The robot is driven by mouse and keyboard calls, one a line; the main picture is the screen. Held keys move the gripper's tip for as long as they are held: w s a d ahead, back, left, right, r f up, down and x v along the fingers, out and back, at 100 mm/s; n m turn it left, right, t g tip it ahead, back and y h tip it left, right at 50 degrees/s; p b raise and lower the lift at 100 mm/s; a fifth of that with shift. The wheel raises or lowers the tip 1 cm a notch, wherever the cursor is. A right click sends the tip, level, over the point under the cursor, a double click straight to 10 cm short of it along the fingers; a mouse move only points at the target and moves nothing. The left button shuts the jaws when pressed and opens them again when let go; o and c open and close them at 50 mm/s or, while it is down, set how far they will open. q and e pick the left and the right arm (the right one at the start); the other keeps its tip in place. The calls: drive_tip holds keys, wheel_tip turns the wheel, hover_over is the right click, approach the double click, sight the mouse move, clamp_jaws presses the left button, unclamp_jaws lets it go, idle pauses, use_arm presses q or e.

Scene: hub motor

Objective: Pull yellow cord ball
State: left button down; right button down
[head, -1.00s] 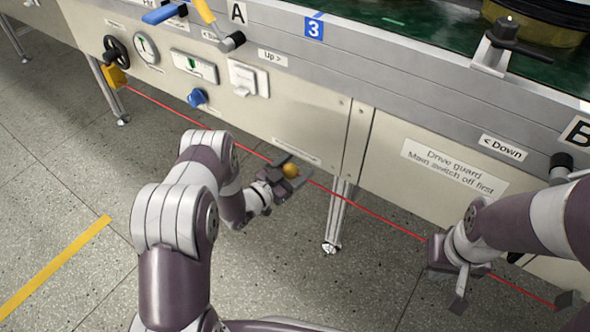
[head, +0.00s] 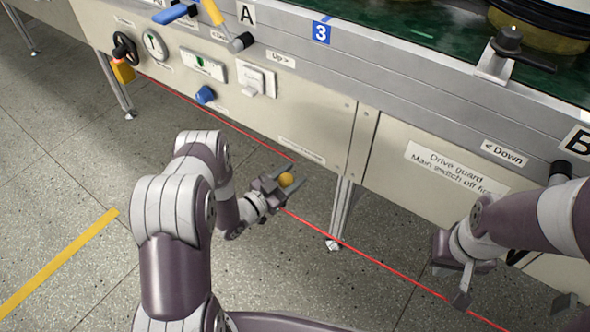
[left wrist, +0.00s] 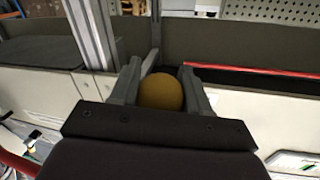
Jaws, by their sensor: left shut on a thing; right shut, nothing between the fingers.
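The yellow cord ball (head: 286,180) is between the fingers of my left gripper (head: 292,184), which is shut on it, in front of the machine's lower panel. In the left wrist view the ball (left wrist: 160,92) sits between the two fingertips. The red cord (head: 215,117) runs from the yellow box at the left toward the ball, and again from near the gripper down to the lower right (head: 400,275). It bends at the gripper. My right gripper (head: 462,285) is shut and empty at the lower right, close to the cord.
The machine front carries a black handwheel (head: 124,48), a gauge (head: 155,44), a blue knob (head: 205,94) and a drive guard panel (head: 455,170). A metal leg (head: 340,213) stands just right of the left gripper. Open floor lies in front.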

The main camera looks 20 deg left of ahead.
use_arm(q)
drive_tip(key=c, duration=0.5)
unclamp_jaws()
drive_tip(key=shift+c, duration=0.2)
drive_tip(key=shift+s+a+r+p, duration=0.1)
drive_tip(key=shift+s+a+p, duration=0.25)
drive_tip(key=shift+s, duration=0.1)
drive_tip(key=p+v, duration=0.4)
drive_tip(key=v, duration=0.7)
drive_tip(key=shift+s, duration=0.35)
drive_tip(key=shift+a, duration=0.15)
